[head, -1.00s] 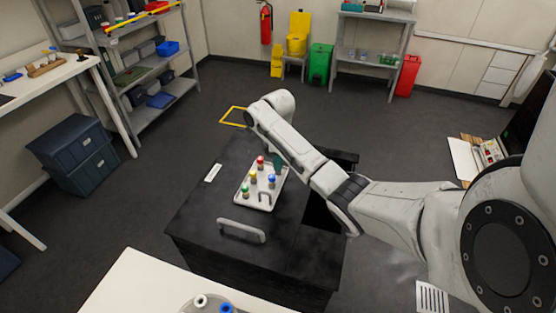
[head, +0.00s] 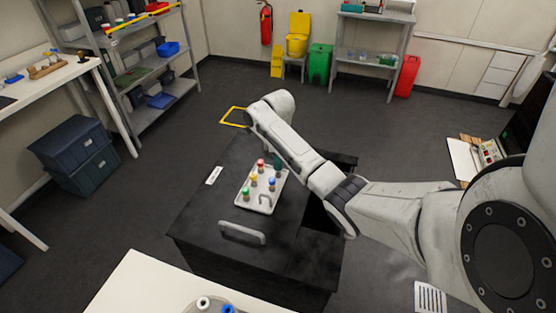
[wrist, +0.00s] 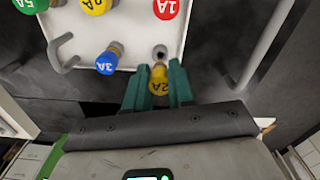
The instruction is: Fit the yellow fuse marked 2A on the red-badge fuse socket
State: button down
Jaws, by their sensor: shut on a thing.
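My gripper (wrist: 158,88) is shut on the yellow fuse marked 2A (wrist: 158,76), its cap between the two green fingers in the wrist view. The fuse is close to the edge of a white tray (wrist: 130,25); its lower end is hidden and I cannot tell its height. A small empty round holder (wrist: 159,52) shows on the tray just beyond it. In the head view a dark green finger (head: 278,163) shows at the tray's far right corner, and the held fuse is not visible. I cannot make out a red-badge socket.
The tray also holds a blue 3A fuse (wrist: 107,62), a red 1A fuse (wrist: 166,8), a green 5A fuse (wrist: 30,4) and another yellow fuse (wrist: 94,5), its number cut off. The tray stands on a black cabinet (head: 205,215). A white table (head: 130,285) is in front.

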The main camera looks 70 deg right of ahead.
jog(key=shift+r+p, duration=0.6)
jog(key=shift+r, duration=0.6)
